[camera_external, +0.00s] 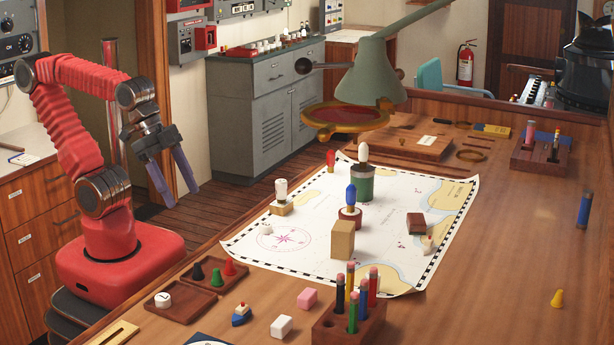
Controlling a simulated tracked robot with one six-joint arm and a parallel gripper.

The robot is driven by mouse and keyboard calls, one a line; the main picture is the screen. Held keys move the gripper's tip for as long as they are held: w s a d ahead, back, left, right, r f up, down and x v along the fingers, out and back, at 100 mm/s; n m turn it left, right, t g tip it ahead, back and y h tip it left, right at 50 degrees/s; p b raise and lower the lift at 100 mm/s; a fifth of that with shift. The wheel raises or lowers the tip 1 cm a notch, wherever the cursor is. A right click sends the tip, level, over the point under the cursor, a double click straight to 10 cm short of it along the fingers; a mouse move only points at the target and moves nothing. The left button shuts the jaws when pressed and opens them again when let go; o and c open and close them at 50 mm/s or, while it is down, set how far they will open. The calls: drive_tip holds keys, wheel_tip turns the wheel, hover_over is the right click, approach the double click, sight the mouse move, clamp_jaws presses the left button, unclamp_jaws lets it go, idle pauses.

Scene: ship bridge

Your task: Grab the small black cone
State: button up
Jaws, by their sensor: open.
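A small black cone (198,271) stands upright in a shallow wooden tray (205,287) near the front left of the table. A green cone (217,279) and a red cone (230,267) stand close to its right in the same tray. My gripper (180,200) is open and empty. It hangs with its fingers pointing down, left of the table and above and slightly left of the black cone in the picture. It appears apart from everything.
A second tray (180,312) with a white round piece (162,299) lies just in front. A chart (310,245) with bulbs and blocks lies behind, under a lamp (370,75).

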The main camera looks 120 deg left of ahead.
drive_tip(key=c, duration=1)
